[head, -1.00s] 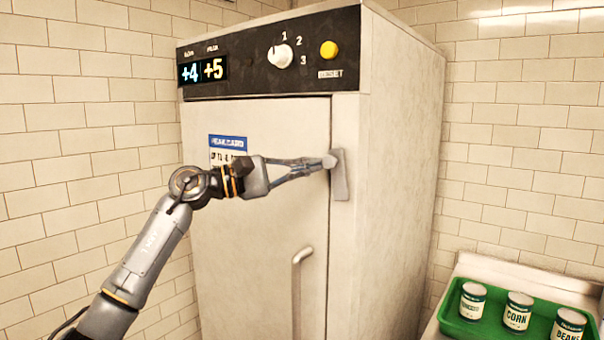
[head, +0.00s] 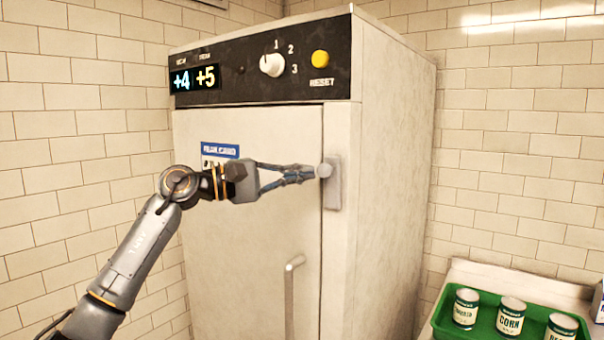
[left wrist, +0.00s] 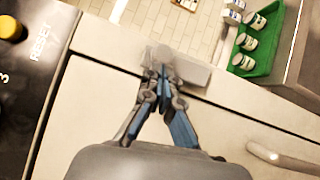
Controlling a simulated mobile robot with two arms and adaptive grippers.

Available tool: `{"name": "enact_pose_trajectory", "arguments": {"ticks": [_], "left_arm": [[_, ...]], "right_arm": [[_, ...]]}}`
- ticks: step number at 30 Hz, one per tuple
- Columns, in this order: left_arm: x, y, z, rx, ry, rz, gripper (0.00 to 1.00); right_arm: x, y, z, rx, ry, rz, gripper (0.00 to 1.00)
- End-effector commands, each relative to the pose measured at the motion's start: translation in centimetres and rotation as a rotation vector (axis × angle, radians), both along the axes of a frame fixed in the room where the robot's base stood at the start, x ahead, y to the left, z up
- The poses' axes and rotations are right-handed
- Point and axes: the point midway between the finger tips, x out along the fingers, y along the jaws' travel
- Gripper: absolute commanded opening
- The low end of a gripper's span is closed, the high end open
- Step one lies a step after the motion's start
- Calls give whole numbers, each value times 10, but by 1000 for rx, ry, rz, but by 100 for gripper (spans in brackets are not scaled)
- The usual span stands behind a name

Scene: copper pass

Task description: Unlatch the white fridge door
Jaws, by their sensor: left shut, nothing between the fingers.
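The white fridge (head: 385,150) stands against the tiled wall with its door (head: 250,240) closed in its frame. A grey latch (head: 334,185) with a round knob sits at the door's right edge, upright along the frame. My left gripper (head: 318,172) is shut and empty, its fingertips at the latch knob; I cannot tell whether they touch it. In the left wrist view the fingertips (left wrist: 162,72) overlap the latch plate (left wrist: 190,72) and hide part of it. The door handle (head: 291,295) is lower on the door. My right gripper is not in view.
A dark control panel with a white dial (head: 272,64) and a yellow button (head: 320,58) runs above the door. A green tray (head: 440,320) with several cans stands on a counter at the lower right. A blue-headed label is on the door.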

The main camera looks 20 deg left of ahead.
Motion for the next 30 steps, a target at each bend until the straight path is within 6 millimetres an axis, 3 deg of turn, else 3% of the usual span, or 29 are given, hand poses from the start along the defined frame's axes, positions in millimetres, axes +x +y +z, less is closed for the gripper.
{"name": "enact_pose_trajectory", "arguments": {"ticks": [15, 21, 30], "left_arm": [[-54, 82, -7, 2, 1, 4, 0], [-63, 94, -7, 2, 0, 1, 0], [-64, 95, -7, 2, -1, 1, 0]], "right_arm": [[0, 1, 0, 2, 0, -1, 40], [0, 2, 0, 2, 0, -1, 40], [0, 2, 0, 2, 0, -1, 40]]}}
